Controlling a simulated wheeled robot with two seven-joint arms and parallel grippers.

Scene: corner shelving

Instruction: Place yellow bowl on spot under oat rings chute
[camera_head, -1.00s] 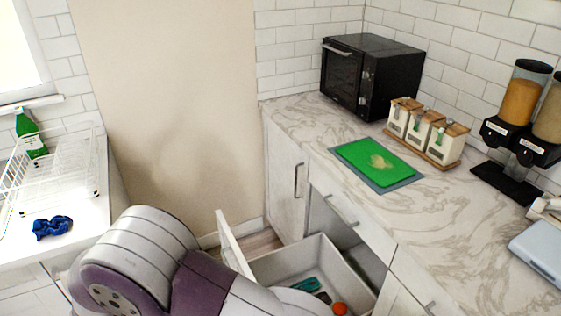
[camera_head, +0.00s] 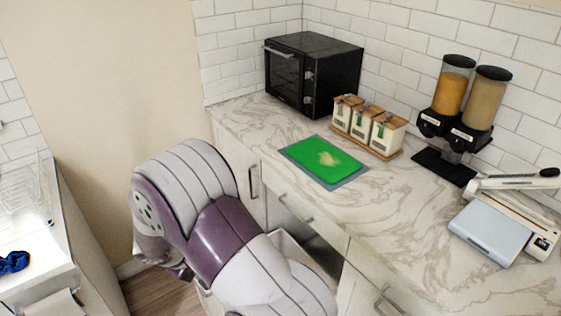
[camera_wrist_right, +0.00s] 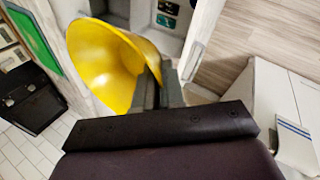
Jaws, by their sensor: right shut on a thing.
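The yellow bowl (camera_wrist_right: 100,60) shows in the right wrist view, tilted on its side. My right gripper (camera_wrist_right: 155,85) is shut on its rim. In the head view an arm of mine fills the lower middle; the bowl and both gripper tips do not show there. Two cereal dispensers stand at the back right of the counter, one with orange contents (camera_head: 452,88) and one with beige contents (camera_head: 485,98). Their labels are too small to read, so I cannot tell which holds oat rings. A black base (camera_head: 443,166) lies under their chutes, with nothing on it. My left gripper is not in view.
The marble counter (camera_head: 395,215) has free room before the dispensers. A green board on a grey mat (camera_head: 325,160), three canisters (camera_head: 370,128), a black oven (camera_head: 310,72) and a white appliance with a light blue panel (camera_head: 490,232) stand on it. An open drawer (camera_head: 315,262) sits below.

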